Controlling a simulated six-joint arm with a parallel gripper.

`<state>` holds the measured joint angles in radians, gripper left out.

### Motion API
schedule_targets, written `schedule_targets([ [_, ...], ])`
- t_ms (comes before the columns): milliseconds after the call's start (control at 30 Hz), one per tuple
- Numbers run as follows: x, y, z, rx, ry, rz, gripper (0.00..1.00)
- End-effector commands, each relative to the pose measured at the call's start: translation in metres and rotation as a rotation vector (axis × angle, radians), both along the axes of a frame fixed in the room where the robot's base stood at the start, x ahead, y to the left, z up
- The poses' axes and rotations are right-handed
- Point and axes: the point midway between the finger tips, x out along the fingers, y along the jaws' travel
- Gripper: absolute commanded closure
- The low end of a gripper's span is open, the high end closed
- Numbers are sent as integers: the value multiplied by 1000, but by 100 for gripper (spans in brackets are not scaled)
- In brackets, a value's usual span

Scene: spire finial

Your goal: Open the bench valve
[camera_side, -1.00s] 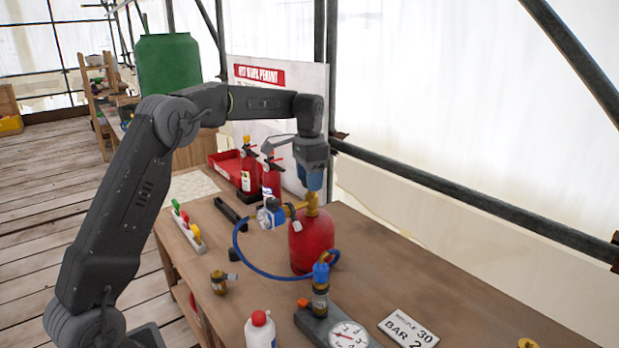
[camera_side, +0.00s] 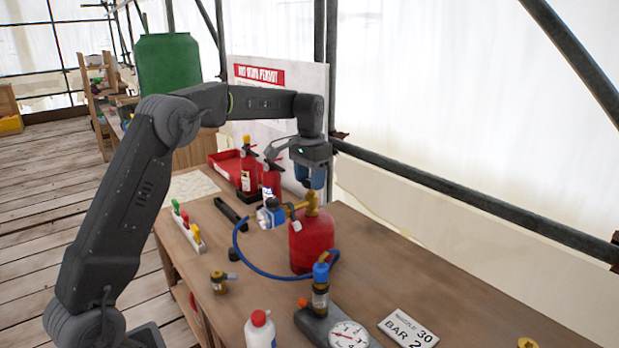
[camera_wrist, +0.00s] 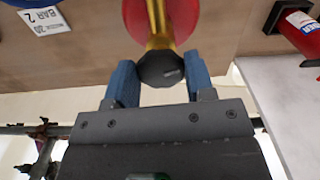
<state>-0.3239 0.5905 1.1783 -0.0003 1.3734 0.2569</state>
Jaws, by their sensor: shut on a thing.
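The red gas bottle (camera_side: 312,244) stands upright on the bench with a brass valve (camera_side: 312,202) on top. In the wrist view, the valve's dark faceted knob (camera_wrist: 160,68) sits between my gripper's two blue fingers, above the brass stem (camera_wrist: 157,25). My gripper (camera_side: 312,186) points down over the bottle and is shut on this knob. In the side view the fingers mostly hide the knob. A blue and silver regulator (camera_side: 269,214) sticks out to the left of the valve.
A blue hose (camera_side: 258,268) loops from the regulator to a blue-topped torch (camera_side: 320,285) by a round gauge (camera_side: 348,335). Red extinguishers (camera_side: 270,178) stand behind. A white bottle (camera_side: 260,331) and a number card (camera_side: 408,328) are in front. The right bench is mostly clear.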

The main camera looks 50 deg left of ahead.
Motion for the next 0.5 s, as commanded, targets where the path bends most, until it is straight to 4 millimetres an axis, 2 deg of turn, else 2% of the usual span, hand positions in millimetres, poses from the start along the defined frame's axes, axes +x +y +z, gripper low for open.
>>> schedule_targets([
  [500,1,-3,1,1,-3,473,74],
])
